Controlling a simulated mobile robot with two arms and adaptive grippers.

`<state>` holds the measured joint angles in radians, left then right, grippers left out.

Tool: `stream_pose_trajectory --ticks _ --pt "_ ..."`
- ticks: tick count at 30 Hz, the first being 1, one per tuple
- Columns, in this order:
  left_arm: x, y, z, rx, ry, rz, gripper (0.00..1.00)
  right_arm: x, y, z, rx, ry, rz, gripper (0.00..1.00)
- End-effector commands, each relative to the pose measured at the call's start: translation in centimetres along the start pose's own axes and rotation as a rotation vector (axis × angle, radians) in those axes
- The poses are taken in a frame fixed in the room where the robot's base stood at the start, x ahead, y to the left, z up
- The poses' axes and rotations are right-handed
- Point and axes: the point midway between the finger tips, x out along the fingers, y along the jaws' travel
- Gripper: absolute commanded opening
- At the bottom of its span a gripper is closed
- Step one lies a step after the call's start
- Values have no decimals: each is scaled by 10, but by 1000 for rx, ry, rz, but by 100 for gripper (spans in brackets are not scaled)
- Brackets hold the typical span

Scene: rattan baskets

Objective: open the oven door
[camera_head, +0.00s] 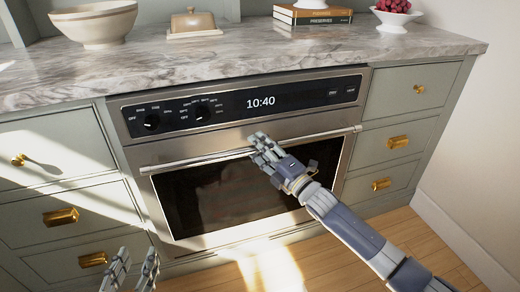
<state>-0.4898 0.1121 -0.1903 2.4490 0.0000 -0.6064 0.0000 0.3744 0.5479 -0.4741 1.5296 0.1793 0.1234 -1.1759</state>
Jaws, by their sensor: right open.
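The oven (225,93) is built into the cabinets under the counter. Its door (165,205) has a dark glass window (215,195) and looks shut. A long steel bar handle (200,161) runs across the top of the door. My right gripper (258,140) is open at the middle of the handle, its fingertips over the bar. Whether it touches the bar I cannot tell. My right forearm covers part of the door's right side. My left gripper (133,262) is at the bottom left, low in front of the drawers, its fingers apart and empty.
A marble counter (260,55) above holds a bowl (95,25), a butter dish (193,25), books (312,15) and a fruit dish (394,18). Drawers with brass pulls (60,216) flank the oven. A wall (495,130) stands at right. The wood floor (330,265) in front is clear.

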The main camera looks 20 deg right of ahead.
Motion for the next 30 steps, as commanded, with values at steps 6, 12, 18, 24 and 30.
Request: stream_pose_trajectory --ticks 6,12,18,24,30 --pt "0 0 0 0 1 0 40 0 0 0 0 0 0 38" --pt "0 0 0 0 0 0 40 0 0 0 0 0 0 0" --pt "0 0 0 0 1 -1 40 0 -1 0 0 0 0 0" --pt "2 2 -11 -1 62 5 40 -4 -3 -2 -4 1 10 0" --pt "2 6 -41 -4 217 14 40 -13 -6 -6 -14 2 36 0"
